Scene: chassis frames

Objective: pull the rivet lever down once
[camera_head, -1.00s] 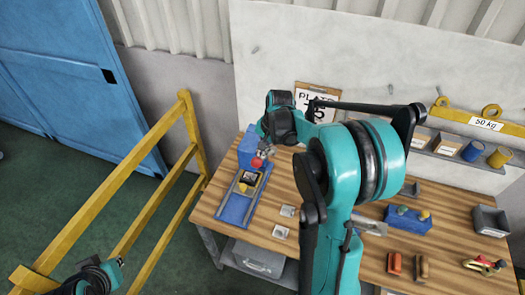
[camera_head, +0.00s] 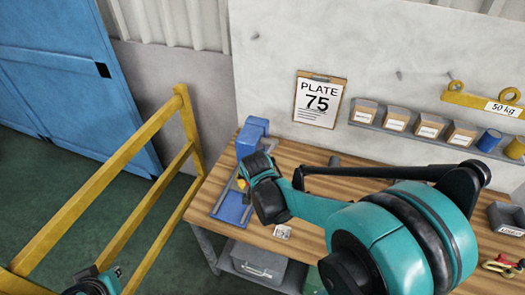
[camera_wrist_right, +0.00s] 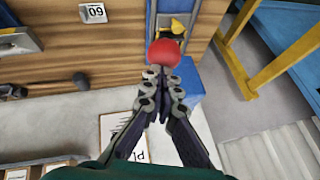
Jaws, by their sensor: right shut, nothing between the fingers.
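The blue rivet press (camera_head: 252,135) stands at the left back of the workbench, with its blue base (camera_head: 233,210) reaching toward the front. Its red lever knob (camera_wrist_right: 162,53) shows in the right wrist view, just past my right fingertips. My right gripper (camera_wrist_right: 161,76) is shut and empty, its tips at the knob's near edge; I cannot tell whether they touch it. In the head view my right wrist is over the press and hides the knob and most of the fingers. My left gripper (camera_head: 95,284) is partly in view at the lower left, far from the press.
A yellow rail (camera_head: 110,190) stands left of the wooden workbench (camera_head: 300,155). A clipboard reading "PLATE 75" (camera_head: 318,100) hangs on the wall behind. A shelf with small boxes (camera_head: 395,120) is at the back right. A small numbered tile (camera_head: 282,232) lies near the bench's front edge.

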